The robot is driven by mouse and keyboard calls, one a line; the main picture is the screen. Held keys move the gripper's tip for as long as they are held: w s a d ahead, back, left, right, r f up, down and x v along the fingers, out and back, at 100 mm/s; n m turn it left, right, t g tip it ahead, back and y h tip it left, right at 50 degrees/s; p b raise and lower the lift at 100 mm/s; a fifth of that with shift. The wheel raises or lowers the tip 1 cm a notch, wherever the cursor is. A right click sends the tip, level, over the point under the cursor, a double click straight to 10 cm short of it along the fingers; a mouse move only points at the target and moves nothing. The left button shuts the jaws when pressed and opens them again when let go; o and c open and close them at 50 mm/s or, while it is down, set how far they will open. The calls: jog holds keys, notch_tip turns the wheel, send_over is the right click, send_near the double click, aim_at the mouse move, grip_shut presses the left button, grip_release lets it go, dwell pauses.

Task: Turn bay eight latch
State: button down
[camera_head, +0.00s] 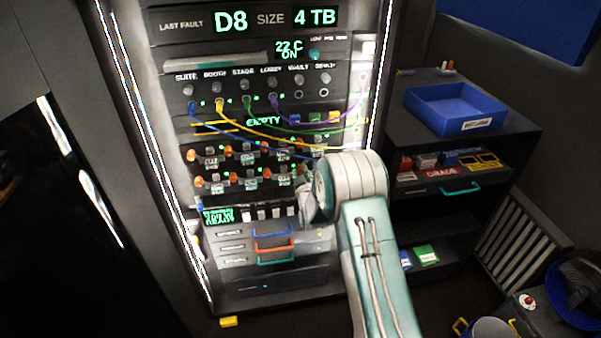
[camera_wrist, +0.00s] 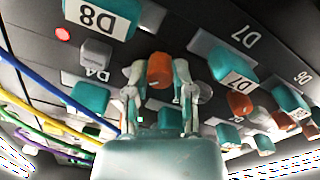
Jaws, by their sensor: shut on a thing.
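My gripper (camera_wrist: 160,88) is shut on an orange latch knob (camera_wrist: 160,70), with one finger on each side of it. The knob sits beside the bay labelled D8 (camera_wrist: 97,18), which appears upside down in the wrist view. In the head view my gripper (camera_head: 305,192) is at the right end of the lower row of drive bays, and it hides the knob there. Which way the knob is turned is hard to tell.
The D7 bay (camera_wrist: 222,62) with its own orange latch (camera_wrist: 238,105) lies close by. Blue, yellow, green and purple cables (camera_head: 290,118) hang across the panel above. A blue tray (camera_head: 455,105) stands on the shelf at right. Drawers with coloured handles (camera_head: 272,245) are below.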

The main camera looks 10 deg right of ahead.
jog(key=shift+w+a+r, duration=0.1)
jog(key=shift+a, duration=0.05)
dwell(0.3)
jog(key=shift+c, duration=2.4)
grip_release()
jog(key=shift+w, duration=0.1)
jog(key=shift+s, duration=0.65)
jog(key=s, duration=1)
jog(key=shift+s, duration=0.4)
